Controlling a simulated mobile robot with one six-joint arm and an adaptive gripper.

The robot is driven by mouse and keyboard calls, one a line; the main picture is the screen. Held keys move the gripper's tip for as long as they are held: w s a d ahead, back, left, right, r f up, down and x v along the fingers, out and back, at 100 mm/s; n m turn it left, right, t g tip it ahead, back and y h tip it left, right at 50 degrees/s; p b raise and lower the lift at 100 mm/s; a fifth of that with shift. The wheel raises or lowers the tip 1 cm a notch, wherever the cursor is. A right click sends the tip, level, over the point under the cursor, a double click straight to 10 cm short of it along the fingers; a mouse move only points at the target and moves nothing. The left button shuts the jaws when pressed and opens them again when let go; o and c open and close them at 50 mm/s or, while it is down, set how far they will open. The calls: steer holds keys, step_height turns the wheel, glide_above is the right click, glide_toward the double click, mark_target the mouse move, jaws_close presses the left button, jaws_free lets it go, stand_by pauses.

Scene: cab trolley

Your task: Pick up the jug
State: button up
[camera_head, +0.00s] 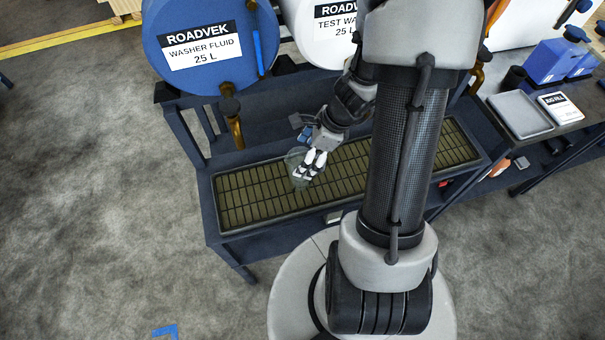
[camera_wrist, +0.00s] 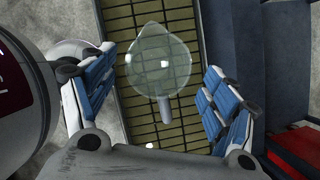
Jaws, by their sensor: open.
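The jug (camera_wrist: 158,57) is clear, rounded glass with a pointed spout and a handle (camera_wrist: 164,108). It stands on the slatted grating of the trolley, and in the head view the jug (camera_head: 294,157) shows faintly beside my gripper (camera_head: 312,163). In the wrist view my gripper (camera_wrist: 160,85) is open, with one blue-padded finger to the left and one to the right of the jug. The handle points toward the gripper's palm, between the fingers. I see no finger touching the jug. In the head view my gripper partly hides it.
The grating (camera_head: 250,200) is otherwise largely clear. A blue washer fluid drum (camera_head: 205,75) and a white test water drum (camera_head: 318,40) lie above the trolley's back, with a tap (camera_head: 235,125) hanging over the grating. A side bench with a grey plate (camera_head: 520,115) and blue containers (camera_head: 553,60) stands right.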

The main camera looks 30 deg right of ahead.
steer(key=b+x, duration=0.3)
steer(key=x, duration=0.4)
steer(key=shift+s+a+b, duration=0.1)
steer(key=shift+s+b, duration=0.1)
steer(key=shift+b, duration=0.2)
steer(key=shift+r, duration=0.15)
steer(key=shift+c, duration=0.3)
steer(key=c, duration=1.1)
steer(key=shift+c, duration=0.2)
